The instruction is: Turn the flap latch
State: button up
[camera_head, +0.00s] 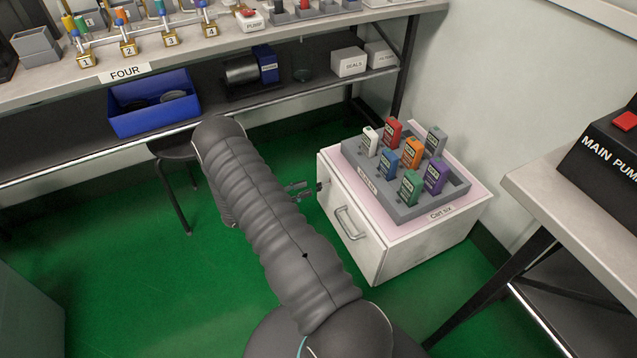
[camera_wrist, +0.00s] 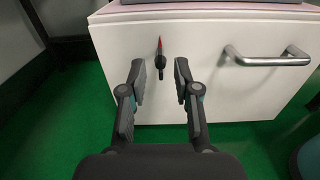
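The flap latch (camera_wrist: 160,61) is a small dark turn piece with a red pointed mark above it, on the white front of the cabinet (camera_wrist: 205,60). In the head view the latch (camera_head: 319,186) shows as a small dark spot near the left edge of the cabinet front. My gripper (camera_wrist: 160,80) is open, with one finger on each side of the latch in the wrist picture. No contact with the latch shows. In the head view my gripper (camera_head: 300,188) is partly hidden behind my arm, just left of the cabinet.
A metal handle (camera_wrist: 267,56) sits right of the latch on the same front. A grey tray (camera_head: 405,212) of coloured testers stands on the cabinet. The bench (camera_head: 200,52) is behind on the left, with a stool (camera_head: 175,150) under it. Green floor is clear around the cabinet's front.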

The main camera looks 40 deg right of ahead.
aim_at(318, 184)
jog(key=x, duration=0.6)
jog(key=shift+s, duration=0.1)
jog(key=shift+a, duration=0.1)
grip_shut()
